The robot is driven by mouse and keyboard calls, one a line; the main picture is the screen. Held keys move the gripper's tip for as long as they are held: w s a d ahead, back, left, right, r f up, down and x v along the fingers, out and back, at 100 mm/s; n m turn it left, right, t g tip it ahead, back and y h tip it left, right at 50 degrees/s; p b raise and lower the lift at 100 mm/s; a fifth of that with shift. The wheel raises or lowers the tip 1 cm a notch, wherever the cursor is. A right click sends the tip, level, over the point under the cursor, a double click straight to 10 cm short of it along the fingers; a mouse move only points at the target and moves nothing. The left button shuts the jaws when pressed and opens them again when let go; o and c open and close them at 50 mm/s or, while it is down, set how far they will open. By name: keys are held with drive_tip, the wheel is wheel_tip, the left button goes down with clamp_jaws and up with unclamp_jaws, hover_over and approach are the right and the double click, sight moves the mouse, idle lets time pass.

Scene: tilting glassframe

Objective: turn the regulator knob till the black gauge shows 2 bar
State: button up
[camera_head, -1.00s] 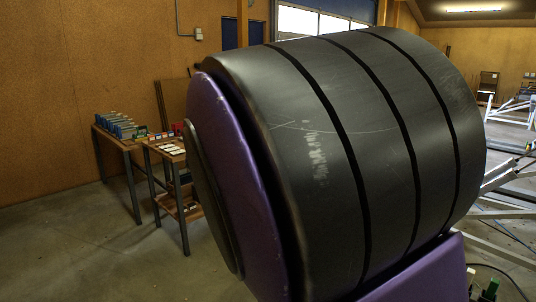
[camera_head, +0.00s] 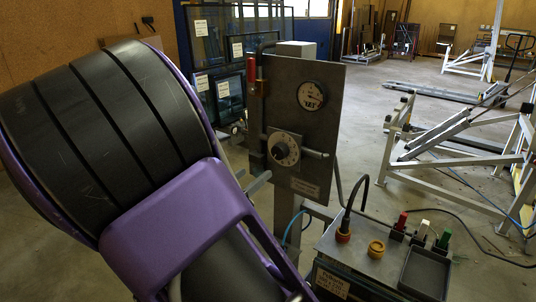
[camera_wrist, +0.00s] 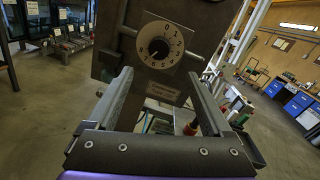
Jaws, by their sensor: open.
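The regulator knob (camera_head: 284,149) is a dark round knob on a pale numbered dial, low on an upright grey panel (camera_head: 325,140). It also shows in the wrist view (camera_wrist: 159,48), with its dial figures around it. The gauge (camera_head: 312,95) has a black rim and sits above the knob; its face is too small to read. My gripper (camera_wrist: 160,76) is open and empty. In the wrist view its fingers point at the panel, one on each side below the knob, apart from it. In the head view my purple and black arm mostly hides the gripper.
A red-handled valve (camera_head: 264,85) and pipe run down the panel's left side. A bench (camera_head: 330,245) with yellow fittings, coloured plugs and a black tray (camera_head: 425,272) stands at front right. Hoses cross the floor. A grey metal frame (camera_head: 450,150) stands further right.

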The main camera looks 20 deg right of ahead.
sight(278, 154)
drive_tip(key=x, duration=1.2)
drive_tip(key=shift+w, duration=0.15)
clamp_jaws()
